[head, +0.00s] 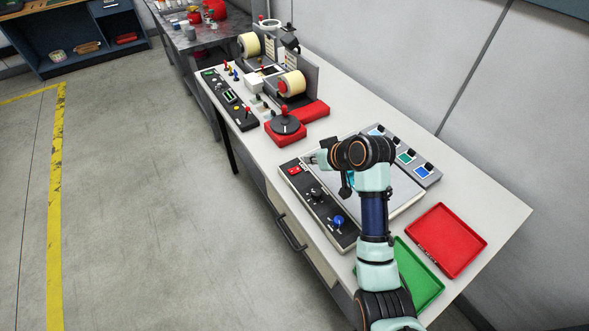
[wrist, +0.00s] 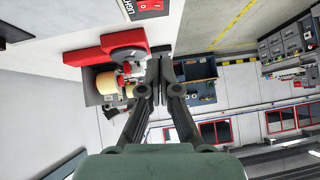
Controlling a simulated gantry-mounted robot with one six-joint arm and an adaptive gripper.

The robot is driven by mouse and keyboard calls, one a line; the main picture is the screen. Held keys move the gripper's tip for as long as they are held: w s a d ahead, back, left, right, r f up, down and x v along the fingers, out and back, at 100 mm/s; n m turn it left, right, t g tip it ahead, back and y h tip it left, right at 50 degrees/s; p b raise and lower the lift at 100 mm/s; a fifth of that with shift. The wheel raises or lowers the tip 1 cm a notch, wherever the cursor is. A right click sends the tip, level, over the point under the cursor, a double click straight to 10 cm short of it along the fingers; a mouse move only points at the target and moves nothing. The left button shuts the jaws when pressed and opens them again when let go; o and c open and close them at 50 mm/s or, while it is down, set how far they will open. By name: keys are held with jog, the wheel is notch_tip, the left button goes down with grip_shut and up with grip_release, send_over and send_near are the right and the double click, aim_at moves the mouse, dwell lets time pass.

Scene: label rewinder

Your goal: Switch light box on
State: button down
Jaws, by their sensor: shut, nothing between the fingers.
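The light box has a pale panel (head: 405,205) and a dark control strip (head: 325,212) along its left side. A red rocker switch (head: 294,169) sits at the far end of the strip. In the wrist view the red switch (wrist: 151,5) with its O and I marks is cut off by the top edge, beside partly visible lettering. My gripper (head: 312,158) is shut and empty, above the far end of the light box, just right of the switch. Its fingertips (wrist: 158,68) are together in the wrist view. I cannot tell whether the switch is pressed.
A black knob (head: 316,193) and a blue knob (head: 338,221) share the strip. Beyond stand a red-based turntable (head: 285,129) and the label rewinder with its rolls (head: 292,83). A red tray (head: 448,240) and a green tray (head: 418,278) lie near my arm.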

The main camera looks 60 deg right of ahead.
jog(key=b, duration=0.3)
send_over(293, 168)
jog(key=s+a, duration=0.2)
notch_tip(293, 168, down, 7)
jog(key=shift+w+f, duration=0.15)
jog(key=f, duration=0.3)
jog(key=shift+a+f, duration=0.15)
jog(key=shift+a, duration=0.05)
jog(key=shift+f, duration=0.15)
jog(key=shift+a+f, duration=0.1)
jog(key=shift+f, duration=0.1)
jog(key=shift+s+d+r, duration=0.25)
jog(key=shift+s+d, duration=0.15)
jog(key=shift+d, duration=0.3)
